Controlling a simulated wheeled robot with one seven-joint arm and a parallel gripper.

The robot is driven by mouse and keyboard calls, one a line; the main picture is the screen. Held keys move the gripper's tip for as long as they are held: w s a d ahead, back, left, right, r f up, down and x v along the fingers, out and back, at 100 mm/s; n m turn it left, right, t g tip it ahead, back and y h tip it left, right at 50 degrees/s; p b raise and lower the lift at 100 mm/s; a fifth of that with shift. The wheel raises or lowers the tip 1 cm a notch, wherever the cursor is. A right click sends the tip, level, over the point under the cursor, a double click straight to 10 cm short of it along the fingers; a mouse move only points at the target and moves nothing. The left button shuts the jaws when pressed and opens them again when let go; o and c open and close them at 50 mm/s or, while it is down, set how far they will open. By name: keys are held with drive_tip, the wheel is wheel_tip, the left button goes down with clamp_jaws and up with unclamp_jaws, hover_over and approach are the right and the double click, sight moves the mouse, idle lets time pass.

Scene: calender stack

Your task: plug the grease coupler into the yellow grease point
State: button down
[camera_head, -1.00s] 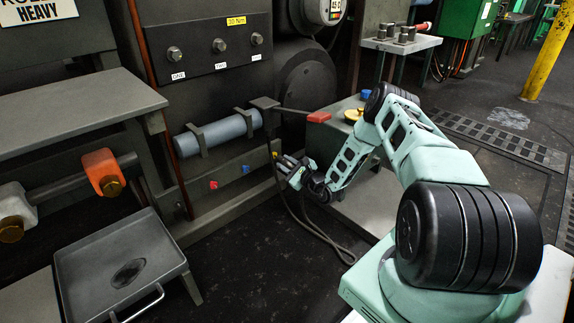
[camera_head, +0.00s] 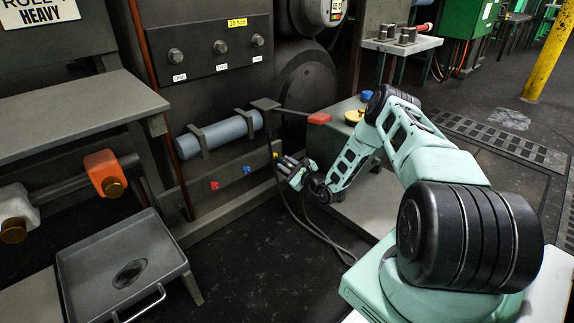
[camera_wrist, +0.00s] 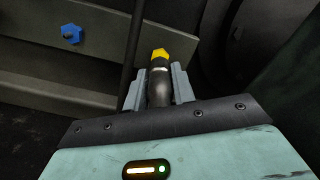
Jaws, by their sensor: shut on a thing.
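My gripper (camera_wrist: 158,76) shows in the wrist view with its two grey fingers shut on the dark grease coupler (camera_wrist: 159,92). The coupler points away from me, with a pale ring near its front end. The yellow grease point (camera_wrist: 160,54) shows right at that front end. They look in line and close or touching, but I cannot tell whether the coupler is seated. In the head view my gripper (camera_head: 287,166) is small, beside the lower rail of the machine.
A blue point (camera_wrist: 71,34), also in the head view (camera_head: 247,170), and a red point (camera_head: 214,185) sit on the same rail. A dark hose (camera_head: 300,222) hangs down beside my gripper. A grey-blue cylinder (camera_head: 222,134) is above. A grey tray (camera_head: 165,248) stands at lower left.

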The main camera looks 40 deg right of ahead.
drive_tip(key=shift+w, duration=1.15)
drive_tip(key=c, duration=0.8)
unclamp_jaws()
drive_tip(key=shift+o, duration=0.2)
drive_tip(key=shift+s+r+p, duration=0.1)
drive_tip(key=shift+s+p, duration=0.75)
drive_tip(key=shift+s, duration=0.4)
drive_tip(key=shift+s+d+p, duration=0.1)
drive_tip(key=shift+s+p, duration=1.4)
drive_tip(key=shift+s, duration=0.8)
